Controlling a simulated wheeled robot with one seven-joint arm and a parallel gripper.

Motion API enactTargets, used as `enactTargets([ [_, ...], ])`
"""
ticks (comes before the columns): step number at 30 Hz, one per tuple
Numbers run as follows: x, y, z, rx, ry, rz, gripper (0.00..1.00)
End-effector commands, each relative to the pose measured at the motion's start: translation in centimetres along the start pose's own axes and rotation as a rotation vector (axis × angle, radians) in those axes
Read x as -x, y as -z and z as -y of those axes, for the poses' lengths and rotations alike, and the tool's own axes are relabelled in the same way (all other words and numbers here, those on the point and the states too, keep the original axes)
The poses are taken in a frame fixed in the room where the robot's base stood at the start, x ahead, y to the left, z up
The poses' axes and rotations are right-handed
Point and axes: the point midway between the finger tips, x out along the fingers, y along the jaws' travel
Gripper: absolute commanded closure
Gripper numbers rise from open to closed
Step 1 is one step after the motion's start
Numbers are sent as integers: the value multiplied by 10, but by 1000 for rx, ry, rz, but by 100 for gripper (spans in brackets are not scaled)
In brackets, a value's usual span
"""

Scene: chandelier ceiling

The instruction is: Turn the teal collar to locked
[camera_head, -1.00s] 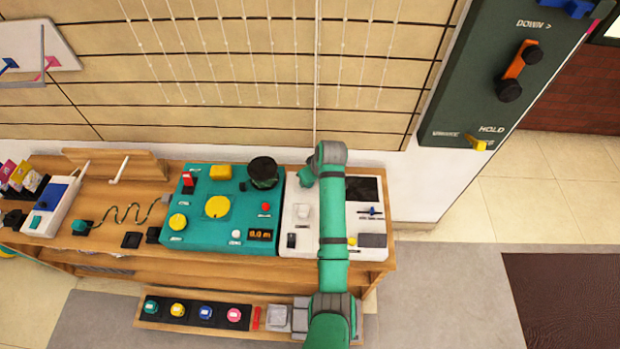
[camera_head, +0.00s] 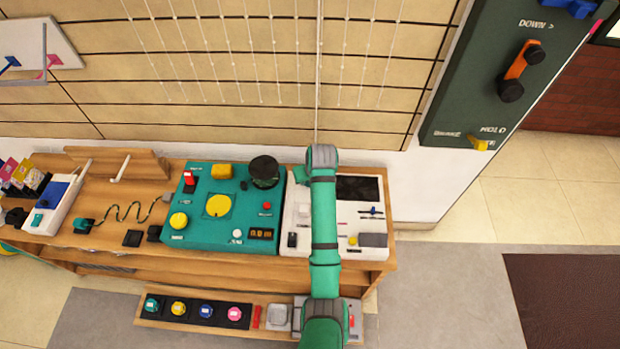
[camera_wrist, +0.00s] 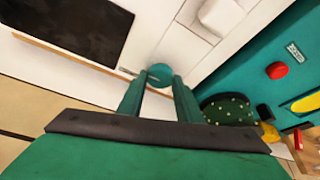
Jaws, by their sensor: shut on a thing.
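The teal collar (camera_wrist: 160,71) is a small round piece on the white panel (camera_wrist: 180,42) in the wrist view. My gripper (camera_wrist: 158,80) is shut on it, with one green finger on each side. The fingertips cover part of the collar, and I cannot read any mark for its turn. In the head view my arm hangs over the white panel (camera_head: 298,243) and hides the collar.
Left of the white panel is a teal panel (camera_head: 208,240) with a dark green round knob (camera_head: 264,171), a yellow disc (camera_head: 218,206) and a red button (camera_head: 267,205). A dark screen (camera_head: 360,188) lies right of my arm. A low tray (camera_head: 145,317) stands in front.

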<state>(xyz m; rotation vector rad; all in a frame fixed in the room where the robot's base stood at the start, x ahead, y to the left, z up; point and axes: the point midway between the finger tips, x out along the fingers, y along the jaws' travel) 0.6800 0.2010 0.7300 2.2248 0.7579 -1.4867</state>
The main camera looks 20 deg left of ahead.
Motion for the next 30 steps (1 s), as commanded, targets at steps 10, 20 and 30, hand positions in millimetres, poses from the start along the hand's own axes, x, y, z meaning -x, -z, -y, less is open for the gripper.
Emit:
enactTargets([
  [10, 0, 0, 0, -1, 0, 0, 50],
  [20, 20, 1, 0, 1, -1, -3, 50],
  [30, 82, 0, -1, -1, -2, -3, 50],
])
